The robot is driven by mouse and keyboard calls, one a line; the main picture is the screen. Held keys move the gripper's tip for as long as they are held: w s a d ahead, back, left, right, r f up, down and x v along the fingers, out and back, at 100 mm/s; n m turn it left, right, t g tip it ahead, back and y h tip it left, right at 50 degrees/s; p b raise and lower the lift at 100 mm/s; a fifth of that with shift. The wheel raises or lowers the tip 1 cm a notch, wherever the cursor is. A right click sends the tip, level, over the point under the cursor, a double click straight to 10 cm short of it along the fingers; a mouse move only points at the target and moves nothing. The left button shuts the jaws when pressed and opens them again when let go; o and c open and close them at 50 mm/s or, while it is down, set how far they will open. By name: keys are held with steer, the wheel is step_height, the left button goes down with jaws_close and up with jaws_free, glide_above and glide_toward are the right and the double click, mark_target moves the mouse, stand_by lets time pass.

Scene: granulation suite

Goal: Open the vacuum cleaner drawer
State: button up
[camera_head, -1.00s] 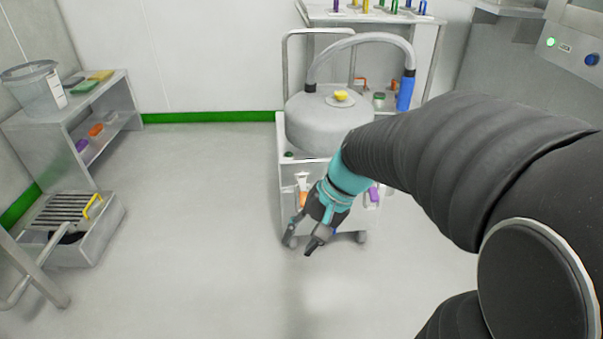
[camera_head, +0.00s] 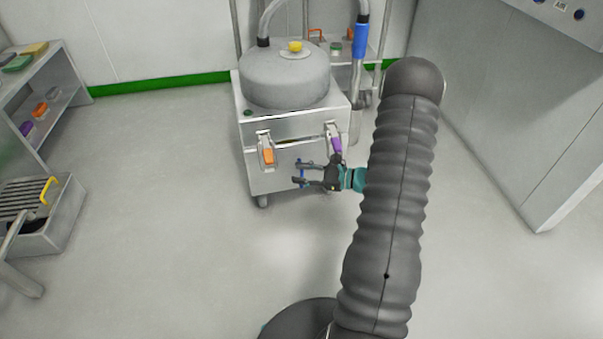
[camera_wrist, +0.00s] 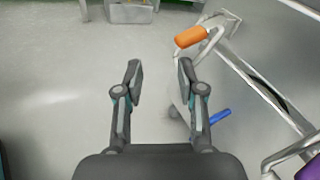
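The vacuum cleaner (camera_head: 285,85) is a grey domed unit on a boxy metal cart. Its drawer front (camera_head: 262,181) is low on the cart and looks shut. An orange latch (camera_head: 268,156) is at its left and a purple latch (camera_head: 336,143) at its right. Whether the latches are fastened, I cannot tell. A blue handle (camera_head: 301,170) is low on the front, partly hidden by my fingers; the wrist view shows it (camera_wrist: 220,116) to the right of my right finger. My gripper (camera_wrist: 160,70) is open and empty, in front of the drawer, not around the handle.
A metal shelf (camera_head: 40,85) with coloured items stands at the left. A floor box with a grate (camera_head: 60,225) and yellow handle sits below it. A steel cabinet (camera_head: 500,110) stands at the right. The floor in front of the vacuum cleaner is clear.

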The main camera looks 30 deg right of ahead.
steer(key=s+d+f+m+t+h, duration=0.1)
steer(key=d+f+m+t+h, duration=0.5)
steer(key=d+f+m, duration=0.5)
steer(key=n, duration=0.3)
glide_above(302, 187)
steer(key=shift+w+d+f+p, duration=0.1)
steer(key=shift+w+f+p, duration=0.1)
steer(key=shift+f, duration=0.35)
steer(key=shift+w+f+p, duration=0.1)
steer(key=shift+w+f, duration=0.05)
steer(key=shift+f, duration=0.35)
jaws_close()
